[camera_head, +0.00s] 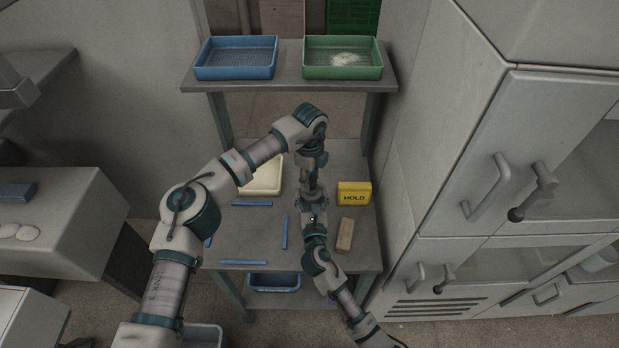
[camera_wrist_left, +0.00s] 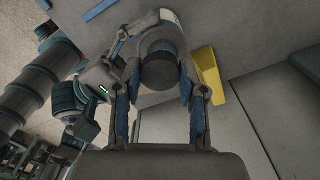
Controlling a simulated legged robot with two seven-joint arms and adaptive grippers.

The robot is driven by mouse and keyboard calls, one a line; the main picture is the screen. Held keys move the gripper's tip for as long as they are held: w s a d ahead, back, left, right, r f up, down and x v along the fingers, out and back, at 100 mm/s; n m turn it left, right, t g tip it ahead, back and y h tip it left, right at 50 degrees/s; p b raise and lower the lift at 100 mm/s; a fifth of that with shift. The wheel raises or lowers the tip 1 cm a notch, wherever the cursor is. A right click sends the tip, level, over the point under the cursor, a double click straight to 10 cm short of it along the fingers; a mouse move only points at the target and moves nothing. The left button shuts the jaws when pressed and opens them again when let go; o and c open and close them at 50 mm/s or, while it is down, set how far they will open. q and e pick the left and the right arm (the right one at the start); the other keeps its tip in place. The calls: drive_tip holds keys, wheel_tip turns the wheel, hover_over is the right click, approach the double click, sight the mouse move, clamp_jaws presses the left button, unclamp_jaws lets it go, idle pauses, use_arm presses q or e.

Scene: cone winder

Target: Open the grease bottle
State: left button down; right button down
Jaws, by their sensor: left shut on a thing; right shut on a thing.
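The grease bottle shows in the left wrist view as a grey rounded body (camera_wrist_left: 160,42) with a dark round cap (camera_wrist_left: 160,72). My left gripper (camera_wrist_left: 160,90) has its blue-padded fingers on both sides of the cap and is shut on it. My right gripper (camera_wrist_left: 147,30) comes in from the left of that view and is shut on the bottle's body. In the head view, my left gripper (camera_head: 312,188) points down and meets my right gripper (camera_head: 314,208) above the table; the bottle is mostly hidden between them there.
On the grey table (camera_head: 335,258) lie a yellow HOLD box (camera_head: 354,194), a brown block (camera_head: 345,235), a cream tray (camera_head: 262,180) and several blue strips. A blue tray (camera_head: 236,58) and green tray (camera_head: 343,58) stand on the upper shelf. A cabinet (camera_head: 530,180) bounds the right.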

sight(310, 180)
drive_tip(key=shift+f, duration=0.1)
use_arm(q)
drive_tip(key=shift+r, duration=2)
use_arm(e)
drive_tip(key=shift+a, duration=0.1)
drive_tip(key=shift+c, duration=0.5)
unclamp_jaws()
